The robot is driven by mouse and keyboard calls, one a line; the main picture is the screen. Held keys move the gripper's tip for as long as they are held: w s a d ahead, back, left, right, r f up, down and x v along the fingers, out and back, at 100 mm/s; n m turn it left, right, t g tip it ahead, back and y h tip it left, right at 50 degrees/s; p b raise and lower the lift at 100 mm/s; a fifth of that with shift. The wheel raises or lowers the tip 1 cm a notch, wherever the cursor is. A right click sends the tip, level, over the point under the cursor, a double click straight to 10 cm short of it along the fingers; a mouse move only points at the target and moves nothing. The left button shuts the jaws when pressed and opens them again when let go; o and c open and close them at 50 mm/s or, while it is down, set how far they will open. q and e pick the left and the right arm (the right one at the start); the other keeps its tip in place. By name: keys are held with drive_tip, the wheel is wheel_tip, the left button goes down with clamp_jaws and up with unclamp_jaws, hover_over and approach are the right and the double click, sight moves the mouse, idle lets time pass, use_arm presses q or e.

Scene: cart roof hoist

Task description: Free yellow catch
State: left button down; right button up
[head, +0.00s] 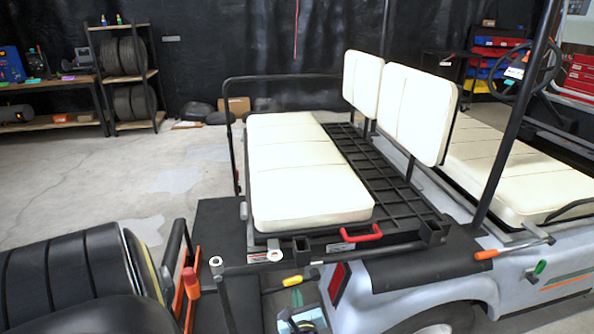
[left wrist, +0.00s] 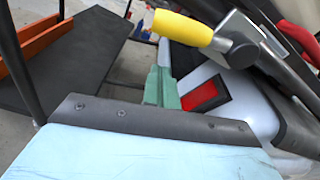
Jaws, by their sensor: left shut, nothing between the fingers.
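The yellow catch (head: 292,281) is a short yellow grip on a grey metal lever at the cart's near rear corner, below the seat deck. In the left wrist view the yellow catch (left wrist: 183,28) shows large at the top, with its metal bracket to the right. My left gripper (head: 297,297) is just below the catch in the head view, partly cut off by the lower edge. In the left wrist view its green fingers (left wrist: 164,80) are together and empty, pointing up beneath the yellow grip. Whether they touch it I cannot tell. My right gripper is not in view.
A red handle (head: 362,234) sits on the deck edge beside the cream seat cushion (head: 300,175). An orange-red lever (head: 191,285) stands to the left. A red tail light (head: 339,283) is close to my left gripper's right. Open floor (head: 90,190) lies left.

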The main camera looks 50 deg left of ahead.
use_arm(q)
drive_tip(key=p+v, duration=0.2)
drive_tip(key=v, duration=0.8)
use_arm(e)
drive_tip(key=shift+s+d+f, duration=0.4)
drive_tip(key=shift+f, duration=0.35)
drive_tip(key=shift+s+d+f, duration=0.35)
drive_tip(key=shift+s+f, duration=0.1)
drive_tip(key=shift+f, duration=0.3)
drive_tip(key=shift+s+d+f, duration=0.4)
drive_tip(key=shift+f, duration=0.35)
use_arm(q)
drive_tip(key=shift+f, duration=0.2)
